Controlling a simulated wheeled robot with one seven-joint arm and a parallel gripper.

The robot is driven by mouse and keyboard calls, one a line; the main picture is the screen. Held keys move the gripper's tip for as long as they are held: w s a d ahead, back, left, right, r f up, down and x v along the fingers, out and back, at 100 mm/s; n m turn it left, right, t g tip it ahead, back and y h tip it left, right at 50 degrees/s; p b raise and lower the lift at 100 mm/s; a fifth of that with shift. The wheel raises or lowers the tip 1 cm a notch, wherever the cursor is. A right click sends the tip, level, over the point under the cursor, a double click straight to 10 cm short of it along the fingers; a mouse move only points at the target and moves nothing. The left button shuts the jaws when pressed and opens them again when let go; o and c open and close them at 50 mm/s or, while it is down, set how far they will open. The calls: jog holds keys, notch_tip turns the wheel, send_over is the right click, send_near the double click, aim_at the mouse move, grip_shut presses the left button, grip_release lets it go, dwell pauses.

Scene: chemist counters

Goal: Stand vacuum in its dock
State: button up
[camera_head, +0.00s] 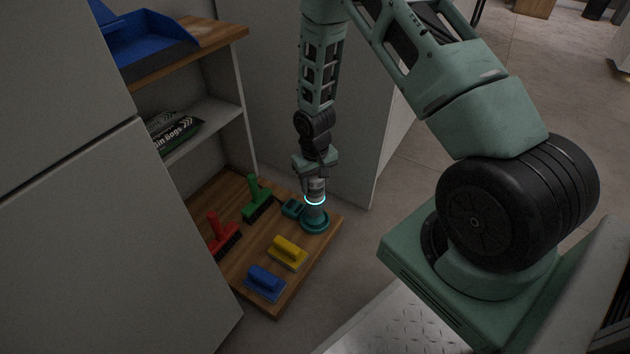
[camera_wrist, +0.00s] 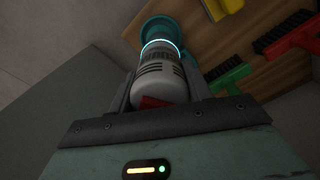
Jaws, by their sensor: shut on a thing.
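The vacuum (camera_head: 316,190) is a grey-white cylinder with a glowing cyan ring, upright over the right corner of the low wooden shelf. In the wrist view the vacuum (camera_wrist: 160,75) lies between the fingers of my gripper (camera_wrist: 158,98), with its teal end beyond the ring. My gripper (camera_head: 316,176) is shut on its upper part from above. The round teal dock (camera_head: 315,226) stands on the shelf directly below the vacuum. The vacuum's lower end meets or overlaps the dock in view; I cannot tell whether it is fully seated.
A small teal piece (camera_head: 292,208) sits just left of the dock. A green brush (camera_head: 255,193), a red brush (camera_head: 219,235), a yellow scrubber (camera_head: 287,252) and a blue scrubber (camera_head: 265,282) share the wooden shelf (camera_head: 228,200). A cabinet panel (camera_head: 335,165) rises close behind.

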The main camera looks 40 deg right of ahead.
jog(key=shift+f+b, duration=0.3)
jog(key=shift+f, duration=0.3)
jog(key=o, duration=0.7)
notch_tip(320, 180, up, 11)
jog(key=p, duration=1)
jog(key=shift+r, duration=0.1)
